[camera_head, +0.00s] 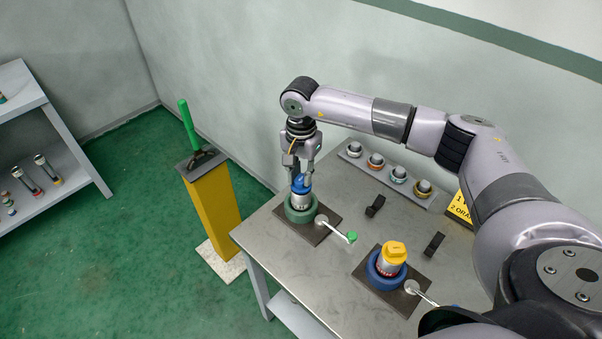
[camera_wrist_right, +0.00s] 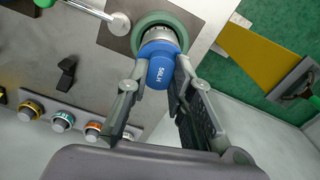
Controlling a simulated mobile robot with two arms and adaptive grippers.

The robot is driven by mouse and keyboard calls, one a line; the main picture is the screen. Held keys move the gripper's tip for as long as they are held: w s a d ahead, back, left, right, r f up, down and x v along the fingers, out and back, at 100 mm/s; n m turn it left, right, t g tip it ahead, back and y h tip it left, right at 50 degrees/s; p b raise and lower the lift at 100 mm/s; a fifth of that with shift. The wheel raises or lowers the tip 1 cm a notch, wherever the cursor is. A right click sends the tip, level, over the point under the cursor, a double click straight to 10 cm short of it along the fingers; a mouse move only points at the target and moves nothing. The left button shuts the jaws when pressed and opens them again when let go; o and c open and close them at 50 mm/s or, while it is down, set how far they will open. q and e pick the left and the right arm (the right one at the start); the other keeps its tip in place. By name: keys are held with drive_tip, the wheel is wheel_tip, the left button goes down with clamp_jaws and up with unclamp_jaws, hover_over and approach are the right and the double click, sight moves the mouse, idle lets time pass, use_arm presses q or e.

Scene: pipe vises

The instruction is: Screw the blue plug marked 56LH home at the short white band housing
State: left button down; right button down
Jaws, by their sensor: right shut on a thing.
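The blue plug (camera_head: 301,185) sits on top of a short housing (camera_head: 300,201) with a pale body, which stands upright in the green round vise (camera_head: 300,214). The right wrist view shows the blue plug (camera_wrist_right: 160,70) with white letters that look like 56LH, at the mouth of the housing (camera_wrist_right: 158,34) in the green ring (camera_wrist_right: 178,21). My right gripper (camera_head: 300,178) comes from above, its two fingers closed on either side of the plug; it also shows in the right wrist view (camera_wrist_right: 157,84). The thread is hidden. My left gripper is not in view.
A blue vise (camera_head: 376,279) holds a housing with a yellow plug (camera_head: 394,251). A rack of several banded parts (camera_head: 388,172) lies along the table's back. Vise handles (camera_head: 341,233) and small black blocks (camera_head: 375,205) stand nearby. A yellow post (camera_head: 215,208) stands left of the table.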

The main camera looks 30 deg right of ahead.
drive_tip(key=shift+f, duration=0.25)
drive_tip(key=c, duration=1.3)
unclamp_jaws()
drive_tip(key=shift+c, duration=0.2)
wheel_tip(320, 180, up, 12)
